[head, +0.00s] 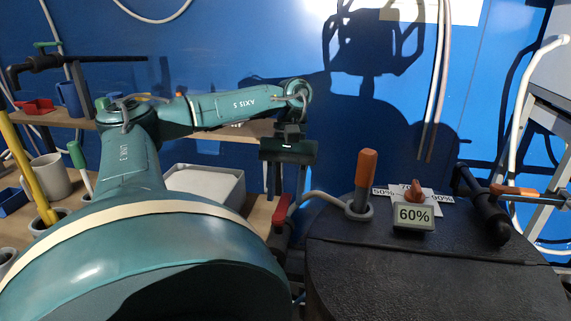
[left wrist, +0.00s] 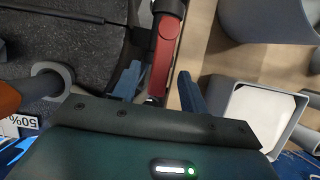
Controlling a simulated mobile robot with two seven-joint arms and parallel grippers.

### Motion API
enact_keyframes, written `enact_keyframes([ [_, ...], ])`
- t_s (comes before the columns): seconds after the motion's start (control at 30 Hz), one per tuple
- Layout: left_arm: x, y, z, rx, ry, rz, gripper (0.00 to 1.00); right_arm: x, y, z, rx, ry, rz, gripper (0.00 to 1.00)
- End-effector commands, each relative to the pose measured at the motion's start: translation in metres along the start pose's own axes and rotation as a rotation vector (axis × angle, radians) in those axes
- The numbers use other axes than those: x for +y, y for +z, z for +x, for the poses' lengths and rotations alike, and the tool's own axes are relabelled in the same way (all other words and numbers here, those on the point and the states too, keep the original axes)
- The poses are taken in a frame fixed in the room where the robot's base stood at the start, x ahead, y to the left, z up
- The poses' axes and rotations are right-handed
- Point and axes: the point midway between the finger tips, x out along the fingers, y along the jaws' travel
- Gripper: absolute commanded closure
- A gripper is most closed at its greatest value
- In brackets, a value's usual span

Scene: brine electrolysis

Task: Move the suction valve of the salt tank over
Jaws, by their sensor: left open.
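A valve with a red lever handle (head: 283,208) stands at the left side of the black tank (head: 430,280). The red handle (left wrist: 163,60) also shows in the left wrist view, lying between the two blue fingers. My left gripper (head: 286,186) is open, pointing down just above the red handle, with a finger on either side of it. I cannot tell whether a finger touches the handle. The valve body is partly hidden below the handle and behind my arm. My right gripper is not in view.
A black pipe with an orange handle (head: 515,190) is at the right. A white tray (head: 205,185) is on the wooden shelf.

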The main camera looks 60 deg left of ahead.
Motion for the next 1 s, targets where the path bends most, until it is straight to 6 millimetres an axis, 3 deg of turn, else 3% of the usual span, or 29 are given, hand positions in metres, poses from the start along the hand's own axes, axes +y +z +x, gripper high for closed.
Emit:
enact_keyframes([
  [0.2, 0.002, 0.0, -0.028, 0.001, 0.008, 0.003, 0.56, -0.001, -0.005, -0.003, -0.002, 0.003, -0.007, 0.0],
  [0.37, 0.001, 0.004, -0.064, 0.0, 0.005, 0.0, 0.56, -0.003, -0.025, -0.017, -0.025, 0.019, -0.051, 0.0],
  [0.6, 0.001, 0.004, -0.094, 0.0, 0.003, 0.0, 0.56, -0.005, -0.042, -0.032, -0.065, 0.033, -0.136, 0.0],
  [1.0, 0.0, 0.002, -0.13, 0.001, 0.003, 0.0, 0.56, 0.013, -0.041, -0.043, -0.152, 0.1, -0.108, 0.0],
])
